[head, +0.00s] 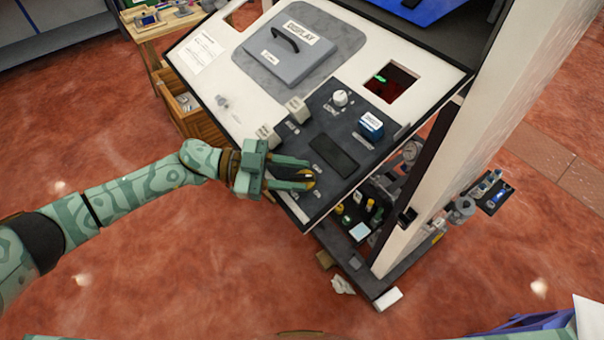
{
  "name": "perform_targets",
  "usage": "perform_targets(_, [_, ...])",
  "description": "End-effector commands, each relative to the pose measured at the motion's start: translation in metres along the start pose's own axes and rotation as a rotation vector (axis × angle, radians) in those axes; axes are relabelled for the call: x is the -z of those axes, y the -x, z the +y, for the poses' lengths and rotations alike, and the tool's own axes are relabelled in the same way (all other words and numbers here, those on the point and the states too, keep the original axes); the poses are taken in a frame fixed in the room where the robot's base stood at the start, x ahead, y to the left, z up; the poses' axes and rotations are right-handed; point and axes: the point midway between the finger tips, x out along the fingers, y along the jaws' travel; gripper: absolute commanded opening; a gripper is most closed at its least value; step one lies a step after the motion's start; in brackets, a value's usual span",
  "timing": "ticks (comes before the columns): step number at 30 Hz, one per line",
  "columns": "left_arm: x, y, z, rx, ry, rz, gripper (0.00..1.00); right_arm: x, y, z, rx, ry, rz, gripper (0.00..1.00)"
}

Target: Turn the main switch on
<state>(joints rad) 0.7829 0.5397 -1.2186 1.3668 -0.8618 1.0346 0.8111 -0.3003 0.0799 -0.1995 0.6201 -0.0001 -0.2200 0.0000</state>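A tilted white control panel holds a dark control plate (316,128) with knobs and buttons. My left gripper (311,175) is over the lower front part of this plate, its two fingers apart. A yellow and dark round part (306,180), which looks like a rotary switch, shows between and behind the fingertips. The fingers partly hide it, and I cannot tell whether they touch it or which way it is turned. The labels near it are too small to read. My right gripper is not in view.
The plate also bears a white knob (340,97), a blue switch (370,125) and a black rectangle (334,155). A grey hatch with a handle (284,55) is above. A tall white post (480,130) stands right of the panel. The red floor at left is clear.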

Motion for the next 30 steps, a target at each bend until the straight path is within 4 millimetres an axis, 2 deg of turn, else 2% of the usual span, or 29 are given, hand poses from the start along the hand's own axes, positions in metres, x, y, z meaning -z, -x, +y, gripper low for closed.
perform_targets(9, [-0.004,0.086,0.0,0.003,0.0,-0.005,0.33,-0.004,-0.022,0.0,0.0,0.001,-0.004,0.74])
perform_targets(15, [-0.003,0.127,0.0,0.002,-0.001,-0.002,0.33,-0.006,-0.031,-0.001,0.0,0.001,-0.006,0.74])
perform_targets(21, [-0.001,0.143,0.0,0.001,0.0,-0.001,0.33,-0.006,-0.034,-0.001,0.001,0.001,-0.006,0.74])
perform_targets(29, [0.0,0.144,0.0,0.0,0.0,0.0,0.33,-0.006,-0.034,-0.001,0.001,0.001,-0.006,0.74])
perform_targets(30, [0.0,0.144,0.0,0.0,0.0,0.0,0.44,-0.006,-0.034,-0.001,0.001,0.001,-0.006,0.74])
